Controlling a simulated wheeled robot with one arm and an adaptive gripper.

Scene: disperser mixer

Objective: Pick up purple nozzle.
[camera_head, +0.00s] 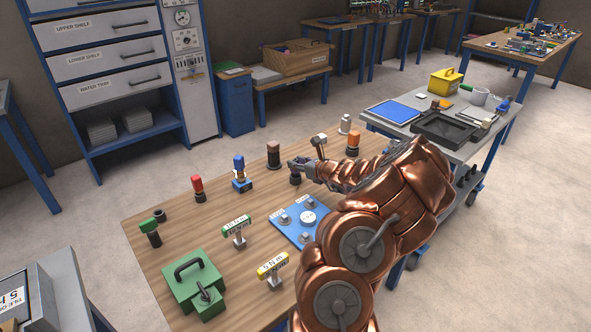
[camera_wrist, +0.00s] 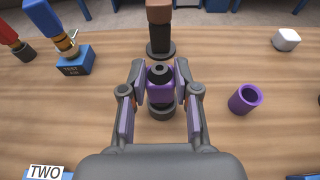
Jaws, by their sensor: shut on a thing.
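The purple nozzle (camera_wrist: 160,92) stands upright between the fingers of my gripper (camera_wrist: 161,80) in the wrist view. It has a dark top with a hole and a dark round foot (camera_wrist: 162,113) below. My gripper is shut on its sides. In the head view my gripper (camera_head: 297,166) is low over the wooden table, with the nozzle (camera_head: 295,178) at its tip, partly hidden by the fingers. I cannot tell whether its foot touches the table.
A hollow purple cup (camera_wrist: 245,99) lies to the right. A brown-topped piece (camera_wrist: 159,30) stands just beyond the gripper. A blue-topped piece (camera_wrist: 50,25) in a blue block is at left. A blue plate (camera_head: 293,236) is nearer; a green box (camera_head: 190,280) is front left.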

